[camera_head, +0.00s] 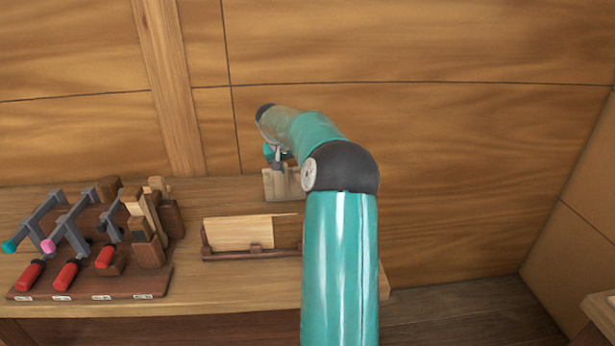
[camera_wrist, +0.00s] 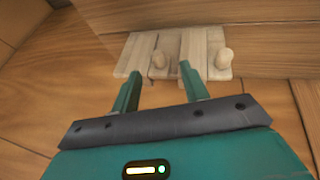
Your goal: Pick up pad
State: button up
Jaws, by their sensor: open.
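Pale wooden pieces, which I take to be the pads, lie side by side against the wall in the wrist view: one on the left (camera_wrist: 134,52) and one on the right (camera_wrist: 195,50). In the head view, a pale block (camera_head: 275,186) shows at the back of the bench, partly hidden by my arm. My gripper (camera_wrist: 159,70) is open, its two teal fingers apart and pointing at these pieces. I cannot tell whether the fingers touch anything.
The wooden bench (camera_head: 210,290) holds a rack of clamps (camera_head: 95,282) with red handles at the left. A low brown holder (camera_head: 250,254) with a pale board (camera_head: 237,232) stands in front of the block. The plank wall (camera_head: 450,150) rises close behind. Floor shows at the right.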

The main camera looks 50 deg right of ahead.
jog(key=x, duration=0.7)
jog(key=shift+s+d+f, duration=0.1)
jog(key=shift+d+f, duration=0.2)
grip_shut()
